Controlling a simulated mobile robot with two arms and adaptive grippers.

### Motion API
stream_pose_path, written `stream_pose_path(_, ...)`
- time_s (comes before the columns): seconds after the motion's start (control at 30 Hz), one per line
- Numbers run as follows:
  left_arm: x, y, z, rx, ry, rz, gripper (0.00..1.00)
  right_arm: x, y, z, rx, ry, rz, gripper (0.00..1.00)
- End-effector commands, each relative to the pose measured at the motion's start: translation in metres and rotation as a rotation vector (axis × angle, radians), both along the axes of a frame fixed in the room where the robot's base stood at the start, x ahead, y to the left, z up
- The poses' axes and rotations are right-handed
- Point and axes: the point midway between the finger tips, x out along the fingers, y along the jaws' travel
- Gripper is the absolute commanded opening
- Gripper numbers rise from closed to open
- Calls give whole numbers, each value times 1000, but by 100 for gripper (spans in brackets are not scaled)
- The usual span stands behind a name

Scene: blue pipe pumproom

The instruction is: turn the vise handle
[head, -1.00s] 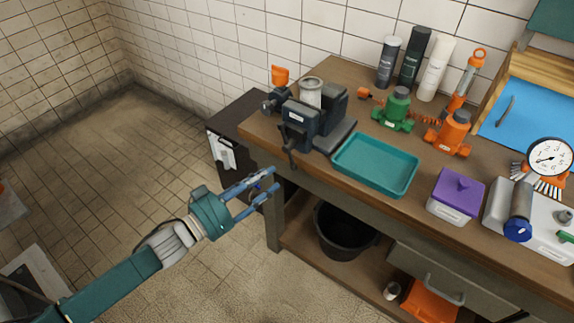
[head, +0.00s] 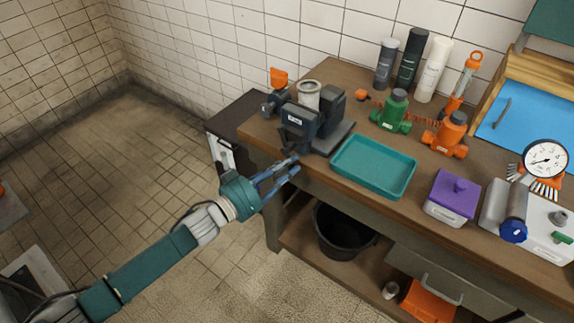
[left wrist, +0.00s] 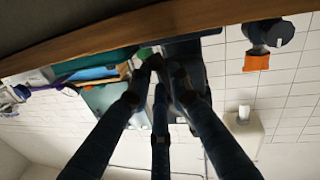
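My left gripper (head: 294,164) is at the bench's front edge, just below the vise jaw, at the handle. In the left wrist view, the blue fingers (left wrist: 162,70) converge in front of a dark shape that looks like the vise (left wrist: 190,42). I cannot tell whether they touch or grip the handle. My right gripper is not in view.
A teal tray (head: 373,167) lies just right of the vise. Green (head: 393,113) and orange (head: 447,135) valve bodies, a purple-lidded box (head: 453,198) and a gauge (head: 545,158) stand farther right. A black bucket (head: 343,232) is below.

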Motion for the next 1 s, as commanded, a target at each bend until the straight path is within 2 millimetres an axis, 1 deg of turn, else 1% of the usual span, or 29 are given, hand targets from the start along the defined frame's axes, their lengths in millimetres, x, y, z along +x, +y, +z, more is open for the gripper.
stream_pose_path(0.23,1,1,1,14,-12,0,0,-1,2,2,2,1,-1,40)
stream_pose_path(0.4,5,7,2,153,-112,1,0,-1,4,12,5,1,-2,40)
stream_pose_path(0.5,6,9,0,213,-157,-1,0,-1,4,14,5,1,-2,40)
stream_pose_path(0.77,6,9,-2,225,-166,-2,0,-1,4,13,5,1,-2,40)
stream_pose_path(0.8,6,9,-2,225,-166,-3,20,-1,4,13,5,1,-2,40)
stream_pose_path(0.87,6,9,-2,224,-165,-3,31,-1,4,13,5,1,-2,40)
stream_pose_path(0.9,6,9,-2,223,-165,-3,35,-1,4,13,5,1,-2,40)
stream_pose_path(1.0,6,9,-2,223,-164,-2,35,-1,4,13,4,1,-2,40)
